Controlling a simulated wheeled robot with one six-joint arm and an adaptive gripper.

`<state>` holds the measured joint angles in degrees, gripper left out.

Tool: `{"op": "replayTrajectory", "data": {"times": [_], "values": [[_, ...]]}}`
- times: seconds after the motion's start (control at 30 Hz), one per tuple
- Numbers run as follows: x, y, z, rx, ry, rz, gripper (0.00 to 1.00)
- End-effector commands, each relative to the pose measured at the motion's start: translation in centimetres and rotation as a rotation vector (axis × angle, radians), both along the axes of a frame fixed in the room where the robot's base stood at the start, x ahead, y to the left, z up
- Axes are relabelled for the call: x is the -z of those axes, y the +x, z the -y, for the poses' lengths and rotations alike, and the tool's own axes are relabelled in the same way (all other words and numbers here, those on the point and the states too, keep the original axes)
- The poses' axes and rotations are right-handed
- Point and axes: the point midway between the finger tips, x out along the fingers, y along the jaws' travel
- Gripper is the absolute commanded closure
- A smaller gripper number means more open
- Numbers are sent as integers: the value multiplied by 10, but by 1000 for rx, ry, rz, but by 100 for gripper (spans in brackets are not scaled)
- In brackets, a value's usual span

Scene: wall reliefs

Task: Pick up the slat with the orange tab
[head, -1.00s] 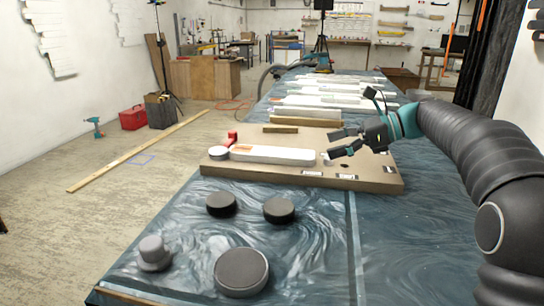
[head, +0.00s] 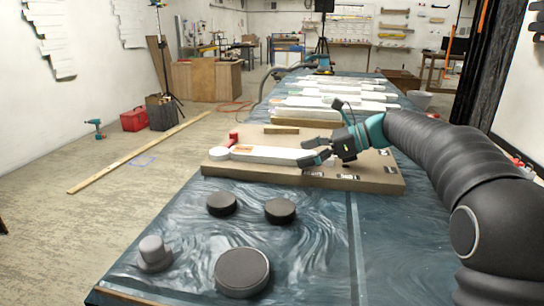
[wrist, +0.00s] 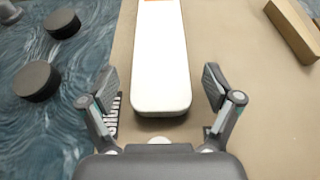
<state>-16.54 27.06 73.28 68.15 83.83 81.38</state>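A white slat (head: 268,153) lies flat on the brown board. An orange mark, which I take as its tab, shows at the top edge of the wrist view (wrist: 158,1). My gripper (head: 318,156) is at the slat's right end in the head view. In the wrist view my gripper (wrist: 160,92) is open, with one finger on each side of the slat's near end (wrist: 161,85). Visible gaps separate both fingers from it. The slat's far end is out of the wrist view.
The brown board (head: 370,184) rests on the blue-covered table (head: 320,230). A wooden block (wrist: 293,28) lies to the right in the wrist view. Several dark round pucks (head: 241,271) stand on the near table. More white slats (head: 330,102) lie farther back.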

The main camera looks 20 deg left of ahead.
Motion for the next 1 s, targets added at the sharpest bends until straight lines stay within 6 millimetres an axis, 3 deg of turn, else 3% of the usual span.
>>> {"op": "replayTrajectory", "data": {"times": [0.03,0.27,0.67,0.97,1.0], "values": [[0,0,0,0,0,0,23],[0,0,0,0,0,0,80],[-6,0,0,0,2,2,80],[-46,1,0,0,3,6,80],[-49,-8,-5,-4,2,3,80]]}}
